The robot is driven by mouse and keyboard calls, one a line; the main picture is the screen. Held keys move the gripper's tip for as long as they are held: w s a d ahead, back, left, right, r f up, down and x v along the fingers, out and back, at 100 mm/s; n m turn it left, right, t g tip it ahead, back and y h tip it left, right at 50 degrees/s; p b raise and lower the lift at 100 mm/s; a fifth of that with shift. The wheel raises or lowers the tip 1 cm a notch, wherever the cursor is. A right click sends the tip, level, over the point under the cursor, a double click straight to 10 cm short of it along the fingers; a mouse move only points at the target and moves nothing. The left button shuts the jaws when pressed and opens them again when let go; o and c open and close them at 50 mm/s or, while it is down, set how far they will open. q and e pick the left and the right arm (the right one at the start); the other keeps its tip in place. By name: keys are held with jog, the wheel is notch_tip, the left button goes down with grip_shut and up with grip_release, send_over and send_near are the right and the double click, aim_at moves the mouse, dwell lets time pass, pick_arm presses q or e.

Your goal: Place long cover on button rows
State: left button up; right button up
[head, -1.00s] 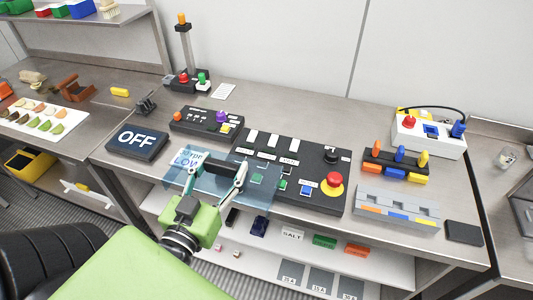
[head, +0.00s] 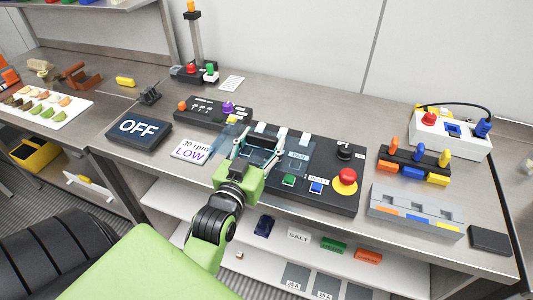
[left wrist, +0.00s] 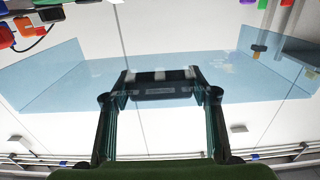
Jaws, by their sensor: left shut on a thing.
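The long cover (head: 299,157) is a transparent blue sheet with a dark handle. My left gripper (head: 261,142) is shut on the handle and holds the cover over the left and middle part of the black button panel (head: 330,200). The cover's gap above the panel is hard to judge. In the left wrist view the cover (left wrist: 235,100) stretches wide with bent ends, and the gripper's fingers (left wrist: 160,92) flank the handle. The button rows are partly hidden by the gripper and cover. A green button (head: 289,181) and a blue button (head: 316,187) show at the front. My right gripper is out of view.
A red mushroom button (head: 346,177) and black knob (head: 345,152) rise at the panel's right. A LOW card (head: 195,150) and OFF sign (head: 139,130) lie left. A control box (head: 212,109) stands behind. A grey block (head: 415,212) is to the right.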

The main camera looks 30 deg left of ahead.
aim_at(267, 150)
pick_arm(q)
jog(key=shift+w+f, duration=0.85)
jog(key=shift+f, duration=0.1)
notch_tip(267, 150, down, 3)
jog(key=shift+w+p, duration=0.1)
jog(key=shift+p, duration=0.25)
jog(key=shift+f, duration=0.2)
jog(key=shift+f, duration=0.15)
jog(key=o, duration=1.2)
